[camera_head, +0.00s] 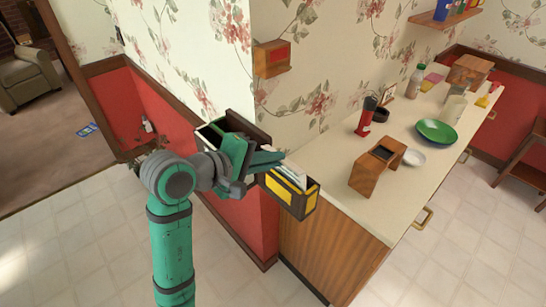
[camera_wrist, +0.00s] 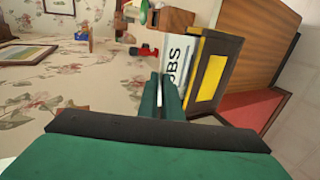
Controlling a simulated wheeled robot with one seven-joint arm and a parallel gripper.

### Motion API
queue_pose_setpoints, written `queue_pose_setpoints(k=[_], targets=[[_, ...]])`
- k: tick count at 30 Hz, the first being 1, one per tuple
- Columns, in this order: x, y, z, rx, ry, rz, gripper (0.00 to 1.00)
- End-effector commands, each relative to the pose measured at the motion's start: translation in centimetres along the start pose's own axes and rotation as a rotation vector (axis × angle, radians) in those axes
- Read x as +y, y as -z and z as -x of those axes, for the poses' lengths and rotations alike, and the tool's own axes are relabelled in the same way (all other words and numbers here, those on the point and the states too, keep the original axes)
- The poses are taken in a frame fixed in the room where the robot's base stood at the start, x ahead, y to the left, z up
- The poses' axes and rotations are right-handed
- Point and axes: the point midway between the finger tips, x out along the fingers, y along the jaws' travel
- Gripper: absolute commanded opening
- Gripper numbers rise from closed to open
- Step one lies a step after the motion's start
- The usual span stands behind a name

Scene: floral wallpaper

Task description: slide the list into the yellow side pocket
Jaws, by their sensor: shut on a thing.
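The yellow side pocket (camera_head: 291,193) is a dark-rimmed holder with a yellow front at the wall corner, beside the counter end. In the wrist view its yellow panel (camera_wrist: 211,77) faces right. My gripper (camera_head: 280,158) is at the pocket's upper left, its green fingers (camera_wrist: 163,78) shut on the list. The list (camera_wrist: 173,62), a white sheet with large dark letters reading "OBS", stands at the pocket's mouth. White paper (camera_head: 289,173) also shows there in the head view. How deep the list sits in the pocket I cannot tell.
A small wooden box (camera_head: 271,58) hangs above. The counter (camera_head: 345,212) bears a wooden block (camera_head: 377,166), a red-and-black bottle (camera_head: 366,117) and a green plate (camera_head: 437,132). The tiled floor is clear in front.

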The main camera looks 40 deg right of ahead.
Motion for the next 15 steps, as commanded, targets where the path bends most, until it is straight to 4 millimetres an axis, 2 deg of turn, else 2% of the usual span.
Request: queue_pose_setpoints(k=[5, 6, 8, 15], targets=[[0.01, 0.00, 0.01, 0.000, 0.000, 0.000, 0.00], [0.01, 0.00, 0.01, 0.000, 0.000, 0.000, 0.12], [0.02, 0.00, 0.01, 0.000, 0.000, 0.000, 0.27], [0.02, 0.00, 0.01, 0.000, 0.000, 0.000, 0.27]])
